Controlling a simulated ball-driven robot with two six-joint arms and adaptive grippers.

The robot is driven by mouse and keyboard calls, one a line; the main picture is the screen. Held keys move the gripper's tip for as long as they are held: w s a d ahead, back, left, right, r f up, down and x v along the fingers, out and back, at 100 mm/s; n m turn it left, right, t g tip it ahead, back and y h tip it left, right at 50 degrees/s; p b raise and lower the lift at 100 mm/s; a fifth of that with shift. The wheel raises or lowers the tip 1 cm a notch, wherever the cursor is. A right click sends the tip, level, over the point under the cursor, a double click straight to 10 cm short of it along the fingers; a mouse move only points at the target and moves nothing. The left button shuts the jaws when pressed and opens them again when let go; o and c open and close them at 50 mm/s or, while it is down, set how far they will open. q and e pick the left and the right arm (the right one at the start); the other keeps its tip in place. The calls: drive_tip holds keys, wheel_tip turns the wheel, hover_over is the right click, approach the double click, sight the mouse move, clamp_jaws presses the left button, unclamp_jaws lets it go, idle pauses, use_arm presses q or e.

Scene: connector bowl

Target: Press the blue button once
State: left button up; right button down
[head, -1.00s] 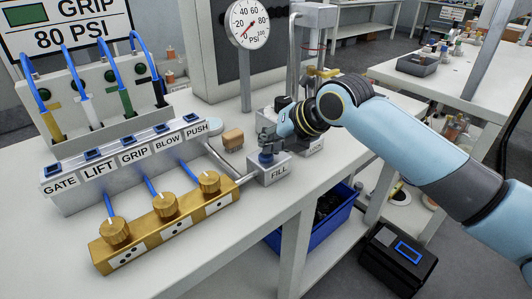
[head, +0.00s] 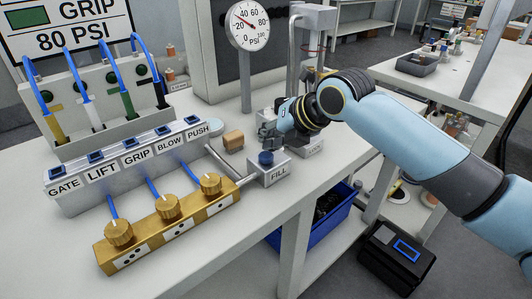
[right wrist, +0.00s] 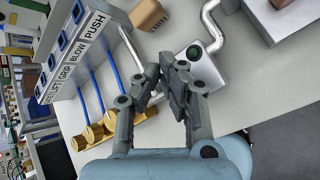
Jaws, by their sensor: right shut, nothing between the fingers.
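The blue button (head: 266,158) is a dark blue round cap on top of the grey FILL box (head: 270,174) at the table's edge. My right gripper (head: 269,132) is shut and empty, a little above and behind the button, apart from it in the head view. In the right wrist view the shut fingertips (right wrist: 168,66) point toward the FILL box (right wrist: 210,68), whose round cap (right wrist: 194,52) looks dark green there. My left gripper is not in view.
A row of labelled blue switches (head: 128,142) and a brass block (head: 165,232) with knobs stand to the left. A small wooden block (head: 233,140) lies nearby. A pressure gauge (head: 249,25) stands behind. A second grey box (head: 309,145) is partly hidden by my right arm.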

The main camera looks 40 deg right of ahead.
sight(269, 153)
drive_tip(key=shift+r+p, duration=2.15)
drive_tip(key=shift+r, duration=0.45)
drive_tip(key=shift+f, duration=0.1)
